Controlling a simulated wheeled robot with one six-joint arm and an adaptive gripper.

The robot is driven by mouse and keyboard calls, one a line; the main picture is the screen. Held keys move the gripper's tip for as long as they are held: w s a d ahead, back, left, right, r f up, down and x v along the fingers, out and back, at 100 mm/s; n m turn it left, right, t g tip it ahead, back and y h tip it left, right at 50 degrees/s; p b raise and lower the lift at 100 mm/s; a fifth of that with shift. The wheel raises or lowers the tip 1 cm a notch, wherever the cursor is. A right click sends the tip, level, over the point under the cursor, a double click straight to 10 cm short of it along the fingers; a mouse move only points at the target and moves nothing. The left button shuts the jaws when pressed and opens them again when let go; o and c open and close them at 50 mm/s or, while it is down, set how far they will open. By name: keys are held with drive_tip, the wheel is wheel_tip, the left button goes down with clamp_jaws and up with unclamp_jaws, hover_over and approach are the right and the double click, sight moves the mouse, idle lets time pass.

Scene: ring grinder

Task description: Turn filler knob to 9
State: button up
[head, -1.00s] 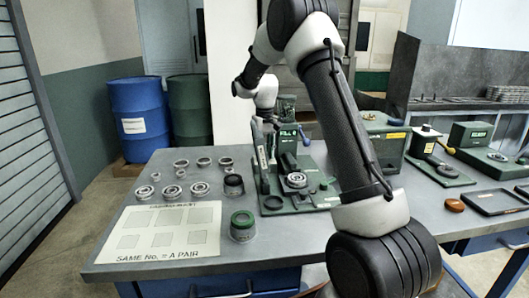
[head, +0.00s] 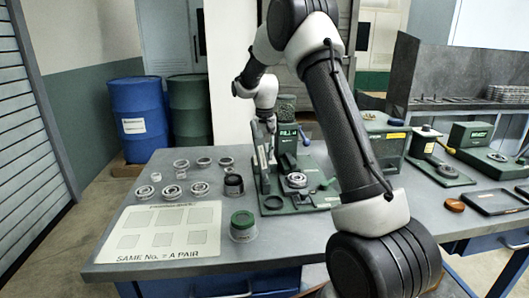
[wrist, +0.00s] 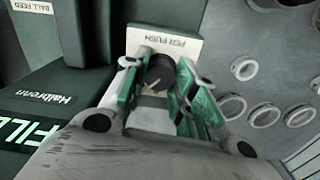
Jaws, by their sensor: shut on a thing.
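The filler (head: 288,145) is a dark green machine on the grey bench, with its FILL lettering (wrist: 38,134) at the left of the wrist view. The filler knob (wrist: 159,72) is a dark round knob with a pale pointer mark. It sits by a white PER PUSH label (wrist: 170,44), seen upside down. My gripper (wrist: 157,84) has its green-padded fingers on both sides of the knob and is shut on it. In the head view my gripper (head: 266,127) is at the filler's left side, and the knob is hidden. I cannot read the number at the pointer.
Several metal rings (head: 171,192) lie on the bench left of the filler. A green-topped jar (head: 242,226) stands in front, beside a white pairing sheet (head: 150,246). Other green machines (head: 468,134) stand at the right.

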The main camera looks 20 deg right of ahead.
drive_tip(key=o, duration=0.8)
drive_tip(key=shift+r, duration=0.1)
wheel_tip(320, 180, up, 12)
drive_tip(key=shift+f, duration=0.1)
idle(0.3)
